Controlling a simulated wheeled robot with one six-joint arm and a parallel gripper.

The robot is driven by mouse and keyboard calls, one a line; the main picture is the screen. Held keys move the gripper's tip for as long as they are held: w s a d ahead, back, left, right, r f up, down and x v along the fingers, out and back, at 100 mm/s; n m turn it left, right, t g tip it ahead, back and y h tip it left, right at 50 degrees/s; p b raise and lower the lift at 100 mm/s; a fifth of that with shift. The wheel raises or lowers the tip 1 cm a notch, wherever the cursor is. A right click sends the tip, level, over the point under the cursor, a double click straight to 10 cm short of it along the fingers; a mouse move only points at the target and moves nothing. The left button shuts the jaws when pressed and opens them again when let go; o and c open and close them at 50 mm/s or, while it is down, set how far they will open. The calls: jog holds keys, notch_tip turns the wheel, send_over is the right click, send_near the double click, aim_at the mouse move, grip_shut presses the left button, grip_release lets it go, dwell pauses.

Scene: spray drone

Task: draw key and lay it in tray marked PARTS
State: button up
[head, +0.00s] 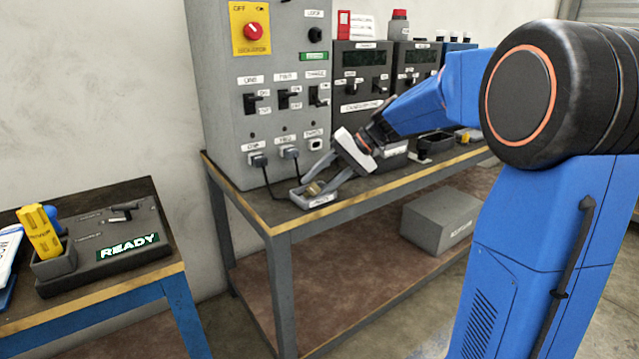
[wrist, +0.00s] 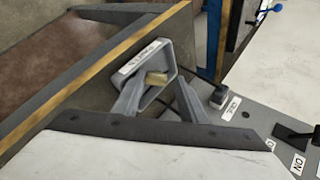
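A small grey tray (head: 316,202) with a white label stands at the front left corner of the bench; the label is too small to read surely. My gripper (head: 315,179) is just above the tray.
A grey switch panel (head: 228,121) with plugs and cables stands behind the tray. Dark instrument boxes (head: 361,72) stand to its right. At the left, another table carries a dark READY box (head: 107,235) and a yellow tool (head: 40,231). A grey box (head: 440,222) sits on the lower shelf.

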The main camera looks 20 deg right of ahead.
jog(key=shift+d+f, duration=0.1)
jog(key=shift+f, duration=0.05)
jog(key=v, duration=1.7)
jog(key=shift+r, duration=0.25)
jog(key=shift+d, duration=0.15)
jog(key=s+a+f+h, duration=0.2)
jog(key=s+a+f, duration=0.2)
jog(key=s, duration=0.3)
jog(key=s+a+f+h, duration=0.2)
jog(key=s+a+f, duration=0.15)
jog(key=s, duration=0.45)
jog(key=s+d+f+n+t+h, duration=0.1)
jog(key=s+f+n+t+h, duration=0.1)
jog(key=s+f, duration=1.1)
jog(key=s+n+h, duration=0.1)
jog(key=s+h, duration=0.1)
jog(key=s, duration=0.1)
jog(key=shift+f+h, duration=0.4)
